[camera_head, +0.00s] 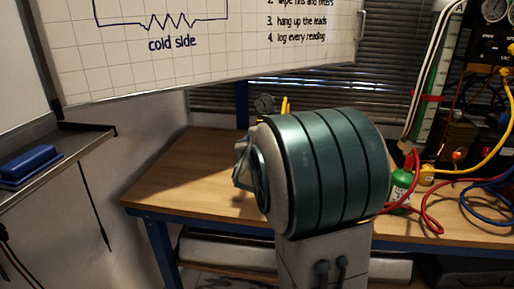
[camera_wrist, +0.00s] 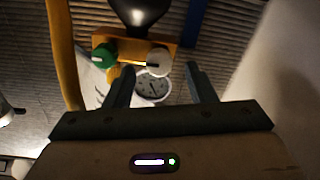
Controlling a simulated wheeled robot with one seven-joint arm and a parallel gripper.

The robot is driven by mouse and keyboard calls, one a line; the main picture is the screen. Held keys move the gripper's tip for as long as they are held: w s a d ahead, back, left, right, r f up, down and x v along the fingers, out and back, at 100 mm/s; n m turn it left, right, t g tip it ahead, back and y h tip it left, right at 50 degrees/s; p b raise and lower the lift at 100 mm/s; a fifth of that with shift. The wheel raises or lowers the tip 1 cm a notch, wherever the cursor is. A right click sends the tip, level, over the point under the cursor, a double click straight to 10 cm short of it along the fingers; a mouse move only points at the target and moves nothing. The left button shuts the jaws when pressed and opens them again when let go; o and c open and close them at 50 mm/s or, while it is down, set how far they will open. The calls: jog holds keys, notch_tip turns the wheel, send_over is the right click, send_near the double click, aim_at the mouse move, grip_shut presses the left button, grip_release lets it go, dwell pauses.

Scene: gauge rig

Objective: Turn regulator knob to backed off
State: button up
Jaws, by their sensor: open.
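In the wrist view, an orange-yellow bar (camera_wrist: 128,42) carries a green knob (camera_wrist: 104,54) on the left and a pale round knob (camera_wrist: 159,62) on the right. A dark rounded piece (camera_wrist: 140,10) stands above it, cut by the top edge. A round white-faced gauge (camera_wrist: 152,87) shows between my fingers. I cannot tell for sure which piece is the regulator knob. My gripper (camera_wrist: 160,68) is open, its fingers either side of the gauge and pale knob; contact is not clear.
A wooden bench (camera_head: 170,165) runs along the blinds, its left part clear. A whiteboard (camera_head: 220,60) hangs above. A side shelf (camera_head: 65,150) holds a blue box (camera_head: 28,163).

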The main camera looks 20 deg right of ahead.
jog(key=v, duration=1.1)
jog(key=shift+p, duration=0.35)
jog(key=shift+a, duration=0.1)
